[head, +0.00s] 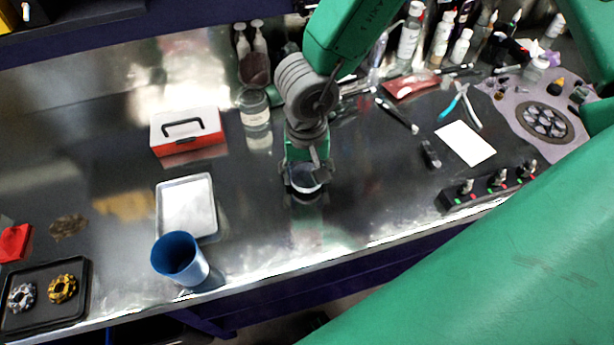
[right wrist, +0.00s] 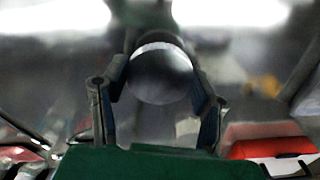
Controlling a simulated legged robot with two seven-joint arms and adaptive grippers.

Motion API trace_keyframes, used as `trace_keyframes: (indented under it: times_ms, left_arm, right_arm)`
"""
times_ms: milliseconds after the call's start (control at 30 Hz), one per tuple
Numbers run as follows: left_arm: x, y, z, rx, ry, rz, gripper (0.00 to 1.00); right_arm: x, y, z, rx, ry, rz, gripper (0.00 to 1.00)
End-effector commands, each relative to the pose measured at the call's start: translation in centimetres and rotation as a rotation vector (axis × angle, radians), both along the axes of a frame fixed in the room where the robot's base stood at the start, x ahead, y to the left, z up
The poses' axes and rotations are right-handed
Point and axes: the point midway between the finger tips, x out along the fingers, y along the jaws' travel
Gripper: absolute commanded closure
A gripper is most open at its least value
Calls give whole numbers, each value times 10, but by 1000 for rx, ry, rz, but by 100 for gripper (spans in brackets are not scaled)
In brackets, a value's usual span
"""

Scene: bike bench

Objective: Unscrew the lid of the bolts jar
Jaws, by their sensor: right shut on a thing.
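My right gripper (head: 306,180) reaches down over the middle of the bench and is shut on a small round jar (head: 306,197). In the right wrist view, a round dark-grey lid (right wrist: 161,76) with a pale rim sits between the two fingers of my right gripper (right wrist: 160,90). The jar's body is mostly hidden by the gripper and lid, and I cannot read any label or see its contents. My left gripper is not in view.
A labelled jar (head: 256,113) stands behind and left of the gripper. A red-and-white box (head: 186,133), a metal tray (head: 187,208) and a blue cup (head: 181,259) are to the left. Tools and a switch strip (head: 488,189) lie right. Bench around the held jar is clear.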

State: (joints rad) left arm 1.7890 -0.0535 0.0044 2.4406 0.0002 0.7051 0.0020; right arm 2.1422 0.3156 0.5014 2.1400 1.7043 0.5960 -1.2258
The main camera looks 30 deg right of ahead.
Motion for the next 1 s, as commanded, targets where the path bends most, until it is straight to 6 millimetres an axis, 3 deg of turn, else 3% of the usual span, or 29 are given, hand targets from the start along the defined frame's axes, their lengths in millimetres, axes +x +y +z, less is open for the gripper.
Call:
trace_keyframes:
  times_ms: [100,400,433,467,500,833,1000]
  left_arm:
    - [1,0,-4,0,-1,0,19]
    - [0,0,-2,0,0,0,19]
    - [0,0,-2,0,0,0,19]
    - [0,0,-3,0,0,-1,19]
    - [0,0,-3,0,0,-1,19]
    - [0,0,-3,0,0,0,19]
    - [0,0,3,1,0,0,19]
  right_arm:
    - [0,-2,-16,1,2,0,82]
    - [0,-4,-16,4,1,0,82]
    - [0,-3,-16,4,0,0,41]
    - [0,-3,-16,3,0,0,30]
    - [0,-2,-16,2,0,0,27]
    - [0,-1,-14,1,0,0,27]
    - [1,-2,9,5,-4,-2,27]
